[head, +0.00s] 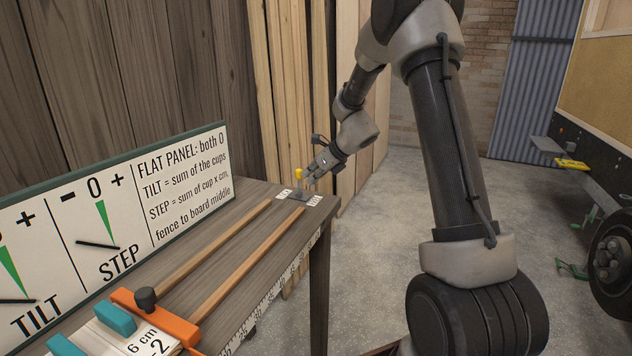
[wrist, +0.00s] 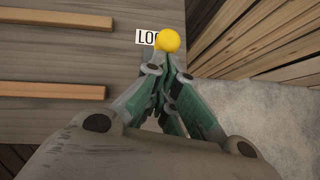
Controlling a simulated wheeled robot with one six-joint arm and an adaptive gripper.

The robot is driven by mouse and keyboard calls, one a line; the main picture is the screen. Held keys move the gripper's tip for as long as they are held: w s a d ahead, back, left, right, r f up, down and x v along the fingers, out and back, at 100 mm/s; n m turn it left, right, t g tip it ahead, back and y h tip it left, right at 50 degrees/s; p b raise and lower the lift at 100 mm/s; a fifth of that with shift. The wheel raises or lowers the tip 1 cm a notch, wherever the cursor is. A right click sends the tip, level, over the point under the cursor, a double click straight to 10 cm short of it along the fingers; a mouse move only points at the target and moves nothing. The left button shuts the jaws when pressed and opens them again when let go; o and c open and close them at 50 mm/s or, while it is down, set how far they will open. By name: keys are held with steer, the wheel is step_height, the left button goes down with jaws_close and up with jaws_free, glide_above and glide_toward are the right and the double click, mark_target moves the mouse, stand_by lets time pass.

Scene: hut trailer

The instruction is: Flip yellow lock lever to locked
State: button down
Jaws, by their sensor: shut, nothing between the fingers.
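The lock lever's yellow knob (head: 299,174) stands above a small dark base plate (head: 296,196) at the far end of the wooden bench. The lever looks roughly upright; its exact tilt is hard to tell. White labels lie on either side of the base, one at left (head: 284,193) and one at right (head: 314,200). In the wrist view the round yellow knob (wrist: 169,40) partly covers a label (wrist: 146,37) reading "LO…". My gripper (head: 311,179) is shut and empty, just right of the knob. In the wrist view its fingertips (wrist: 166,66) meet just below the knob; contact is unclear.
Two wooden rails (head: 225,243) run along the bench (head: 246,262). A TILT/STEP sign (head: 110,222) lines the back edge. Upright planks (head: 290,90) stand behind; open floor lies right.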

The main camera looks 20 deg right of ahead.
mark_target(297, 171)
steer(key=shift+w+a+r, duration=0.5)
steer(key=shift+w+a, duration=0.35)
steer(key=shift+w+a+r, duration=0.15)
steer(key=shift+w+a, duration=0.75)
steer(key=v, duration=0.5)
steer(key=shift+s+f, duration=0.2)
steer(key=shift+f, duration=0.05)
step_height(297, 171, up, 9)
steer(key=s, duration=0.2)
steer(key=shift+d+f, duration=0.25)
steer(key=shift+d, duration=0.05)
steer(key=shift+s, duration=0.15)
